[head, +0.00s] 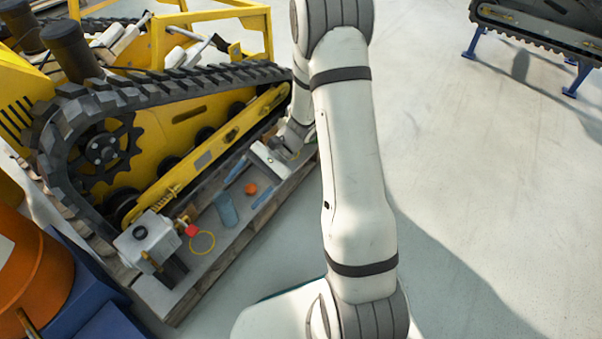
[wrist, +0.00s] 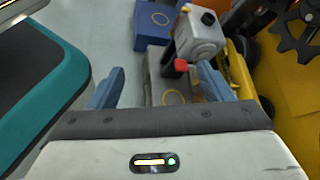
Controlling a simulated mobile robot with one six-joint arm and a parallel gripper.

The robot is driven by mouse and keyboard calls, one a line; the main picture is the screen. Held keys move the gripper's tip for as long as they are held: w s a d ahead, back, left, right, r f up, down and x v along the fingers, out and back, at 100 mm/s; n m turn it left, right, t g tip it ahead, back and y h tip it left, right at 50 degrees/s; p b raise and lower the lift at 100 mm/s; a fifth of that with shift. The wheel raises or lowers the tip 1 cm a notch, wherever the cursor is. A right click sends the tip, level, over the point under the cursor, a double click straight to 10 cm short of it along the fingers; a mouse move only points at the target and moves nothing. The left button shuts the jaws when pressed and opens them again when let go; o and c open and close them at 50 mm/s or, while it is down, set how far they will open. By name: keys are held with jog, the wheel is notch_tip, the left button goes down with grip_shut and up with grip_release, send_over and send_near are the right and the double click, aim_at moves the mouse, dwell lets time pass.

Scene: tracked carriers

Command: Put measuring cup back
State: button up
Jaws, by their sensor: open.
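A small blue-grey, cup-like object (head: 227,210) sits on the pallet beside the tracked carrier in the head view; I take it for the measuring cup, though it is too small to be sure. My gripper (head: 249,184) is open, its two blue fingers apart and pointing towards that object, which lies just past the fingertips. In the wrist view my gripper (wrist: 160,85) also shows spread fingers with nothing held. I cannot clearly make out the cup there. A small orange item (head: 250,188) shows between the fingers in the head view.
The yellow carrier's black track (head: 150,92) runs close along the gripper's left. A grey box-shaped unit (head: 147,240) with a red cap (head: 192,230) stands near a yellow ring (head: 202,242). An orange drum (head: 38,275) is at lower left. The floor (head: 480,190) at right is clear.

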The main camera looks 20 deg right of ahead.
jog(key=s+d+r+n+t+h, duration=0.2)
jog(key=s+d+r+n+h, duration=0.2)
jog(key=s+r+h, duration=0.2)
jog(key=s+d+r+n+t+h, duration=0.3)
jog(key=s+d+r+n+h, duration=0.2)
jog(key=r, duration=0.4)
jog(key=shift+s+d+r+h, duration=0.25)
jog(key=shift+s+h, duration=0.15)
jog(key=shift+s, duration=0.45)
notch_tip(320, 180, up, 37)
jog(key=t+p, duration=0.1)
jog(key=p, duration=3.3)
jog(key=shift+s+t, duration=0.2)
jog(key=shift+t, duration=0.1)
jog(key=shift+c, duration=0.3)
